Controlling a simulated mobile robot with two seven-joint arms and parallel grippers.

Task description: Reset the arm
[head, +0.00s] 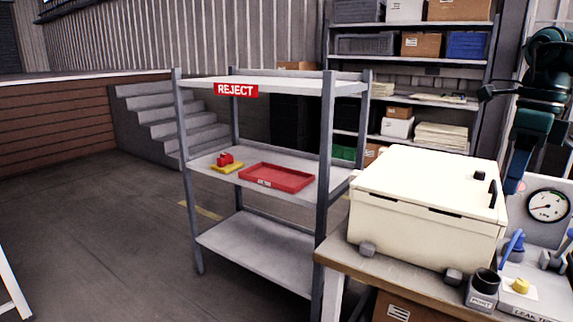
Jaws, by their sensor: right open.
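My right arm comes in at the upper right edge, dark teal and black. My right gripper (488,92) is raised there in front of the back shelving, open, with nothing seen between its jaws. Its fingers are small and dark, so their detail is hard to tell. The lower end of the dark teal shape hangs just behind the right end of the cream box (425,205). My left gripper is out of view.
A REJECT rack (329,150) holds a red tray (277,178) and a red-and-yellow item (227,164).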

